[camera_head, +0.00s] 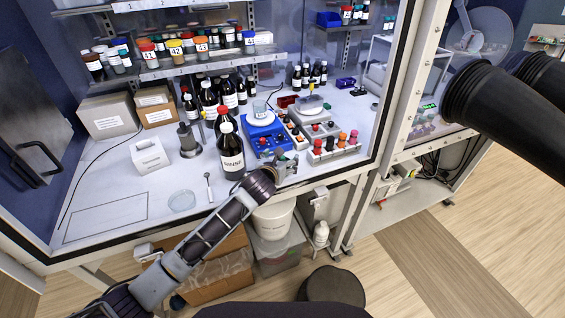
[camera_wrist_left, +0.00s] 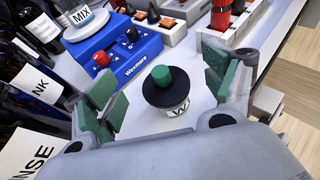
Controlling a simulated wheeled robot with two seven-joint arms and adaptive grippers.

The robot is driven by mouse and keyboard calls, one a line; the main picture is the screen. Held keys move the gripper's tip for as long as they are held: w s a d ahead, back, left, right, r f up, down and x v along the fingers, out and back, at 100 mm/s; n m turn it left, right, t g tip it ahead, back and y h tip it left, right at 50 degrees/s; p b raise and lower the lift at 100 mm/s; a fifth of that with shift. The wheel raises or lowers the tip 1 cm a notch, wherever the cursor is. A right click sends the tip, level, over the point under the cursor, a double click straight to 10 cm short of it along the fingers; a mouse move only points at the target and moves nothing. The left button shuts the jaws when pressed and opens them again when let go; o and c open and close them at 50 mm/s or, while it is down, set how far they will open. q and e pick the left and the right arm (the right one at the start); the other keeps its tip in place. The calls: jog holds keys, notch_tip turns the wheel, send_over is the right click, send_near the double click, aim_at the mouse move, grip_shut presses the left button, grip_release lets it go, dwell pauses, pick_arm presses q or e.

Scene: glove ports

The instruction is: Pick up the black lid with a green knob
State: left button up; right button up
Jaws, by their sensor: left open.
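The black lid with its green knob (camera_wrist_left: 161,86) sits on a small white labelled jar (camera_wrist_left: 178,108) in the left wrist view. It appears upright on the white worktop. My left gripper (camera_wrist_left: 158,92) is open, with one green-padded finger on each side of the lid and a gap to both. In the head view my left gripper (camera_head: 283,166) is over the front edge of the worktop, right of the RINSE bottle (camera_head: 230,152). I cannot make out the lid clearly there. My right gripper is not in view.
A blue Wexmere device (camera_head: 265,138) stands just behind my left gripper. A rack of coloured-cap vials (camera_head: 335,150) stands to its right. Black ribbed cylinders (camera_head: 490,98) jut in at the right.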

pick_arm(q)
jog(key=shift+x, duration=1.45)
jog(key=c, duration=1)
